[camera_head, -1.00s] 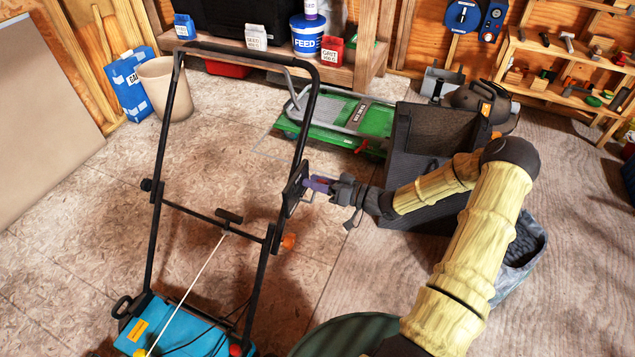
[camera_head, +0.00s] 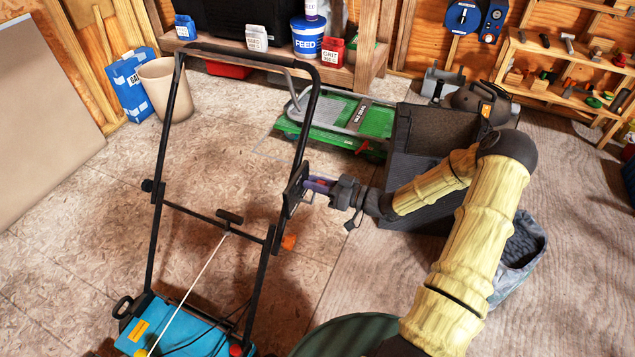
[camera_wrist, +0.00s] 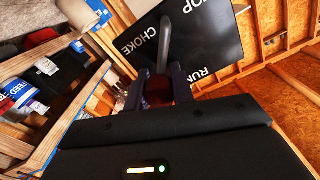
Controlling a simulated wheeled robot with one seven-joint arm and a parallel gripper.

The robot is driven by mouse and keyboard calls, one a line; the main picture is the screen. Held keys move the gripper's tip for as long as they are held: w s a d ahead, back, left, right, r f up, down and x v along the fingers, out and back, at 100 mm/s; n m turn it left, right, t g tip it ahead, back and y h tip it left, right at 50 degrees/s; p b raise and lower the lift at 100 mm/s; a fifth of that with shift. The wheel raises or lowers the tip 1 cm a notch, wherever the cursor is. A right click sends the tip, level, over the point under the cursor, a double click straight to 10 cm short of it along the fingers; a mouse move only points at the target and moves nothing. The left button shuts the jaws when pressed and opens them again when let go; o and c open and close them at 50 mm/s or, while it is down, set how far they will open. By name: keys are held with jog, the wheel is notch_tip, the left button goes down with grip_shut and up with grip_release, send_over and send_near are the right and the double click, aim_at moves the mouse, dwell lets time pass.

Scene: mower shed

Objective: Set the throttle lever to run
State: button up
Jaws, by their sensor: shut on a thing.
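The throttle lever (camera_wrist: 165,45) is a grey bent rod in front of a black plate (camera_wrist: 212,35) in the wrist view. The plate carries white words: CHOKE at left, a partly cut-off STOP at top right, and RUN at lower right. My gripper (camera_wrist: 160,88) is shut on the lever's reddish grip, between its two dark purple fingers. The lever's exact setting is hard to tell. In the head view my gripper (camera_head: 318,185) is at the dark plate (camera_head: 293,190) on the right side of the mower handle (camera_head: 305,125).
The blue mower body (camera_head: 180,330) is at lower left, with a white cord running up to the handle's crossbar. An orange knob (camera_head: 288,242) sits below the plate. A dark grey box (camera_head: 425,140) stands behind my arm. Open floor lies left of the mower.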

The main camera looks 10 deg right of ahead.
aim_at(299, 187)
jog(key=n, duration=0.2)
jog(key=s+n, duration=0.1)
jog(key=shift+s+a+r, duration=0.1)
jog(key=shift+a+r, duration=0.25)
jog(key=shift+a, duration=0.05)
jog(key=shift+s+a+r+n+b, duration=0.1)
jog(key=shift+s+a+n+b, duration=0.15)
jog(key=shift+n, duration=0.5)
jog(key=shift+s+a+n+b, duration=0.15)
jog(key=shift+s+n+b, duration=0.15)
jog(key=shift+n, duration=0.4)
jog(key=shift+s+a+r+n+b, duration=0.1)
jog(key=shift+s+a+n+b, duration=0.15)
jog(key=shift+n, duration=0.5)
jog(key=shift+d, duration=0.1)
jog(key=o, duration=1)
jog(key=shift+s, duration=0.1)
